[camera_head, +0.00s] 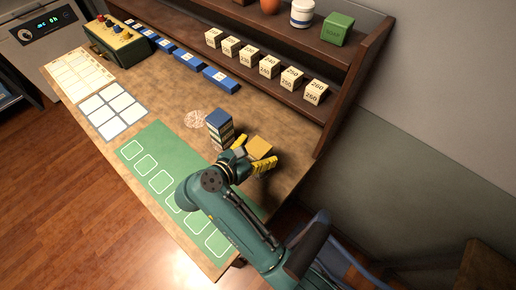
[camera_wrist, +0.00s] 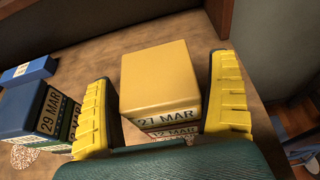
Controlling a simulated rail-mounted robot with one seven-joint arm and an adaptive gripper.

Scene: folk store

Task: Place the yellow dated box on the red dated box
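The yellow dated box (camera_wrist: 160,78), marked 27 MAR, lies between my gripper's two yellow fingers in the wrist view. In the head view the yellow box (camera_head: 259,147) shows just beyond my gripper (camera_head: 252,161). Directly beneath it is another dated box (camera_wrist: 172,131) with a label that seems to read 12 MAR and a thin reddish edge; most of it is hidden, so its body colour is unsure. My gripper (camera_wrist: 162,105) is open, with a narrow gap between each finger and the yellow box.
A stack of dated boxes with a blue one (camera_head: 219,119) on top stands close left of my gripper; its label reads 29 MAR in the wrist view. A shelf (camera_head: 290,95) with several cream numbered blocks rises behind. A green mat (camera_head: 150,150) with white outlines lies in front.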

